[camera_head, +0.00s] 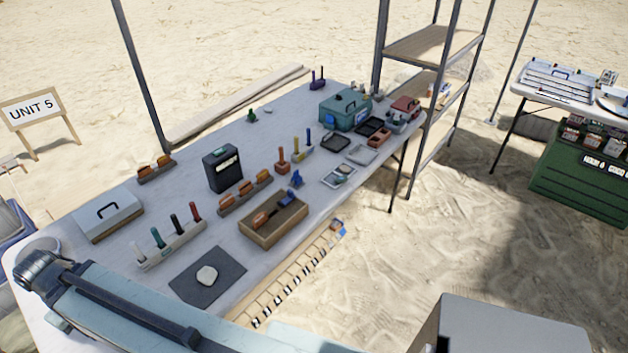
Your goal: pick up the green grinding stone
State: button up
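A small dark green object (251,115) stands near the back edge of the long white table, beside a small pale piece (268,110). It is too small to tell whether it is the green grinding stone. A teal-green handled piece (157,238) and a dark green one (175,224) stand upright in a pale rack at the near left. A pale, rounded stone (207,276) lies on a dark grey mat (228,266) at the near edge. My arm crosses the lower left corner. I see no gripper fingers.
The white table (105,177) also holds a black box (222,168), a wooden tray (274,236), a grey-white case (108,216) and a teal box (345,110). A metal shelf (432,45) stands behind its right end.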

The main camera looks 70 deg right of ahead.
aim_at(340, 179)
jog(key=u, duration=0.25)
jog(key=k, duration=1.6)
jog(key=z, duration=0.45)
jog(key=i, duration=1.05)
jog(key=u, duration=0.05)
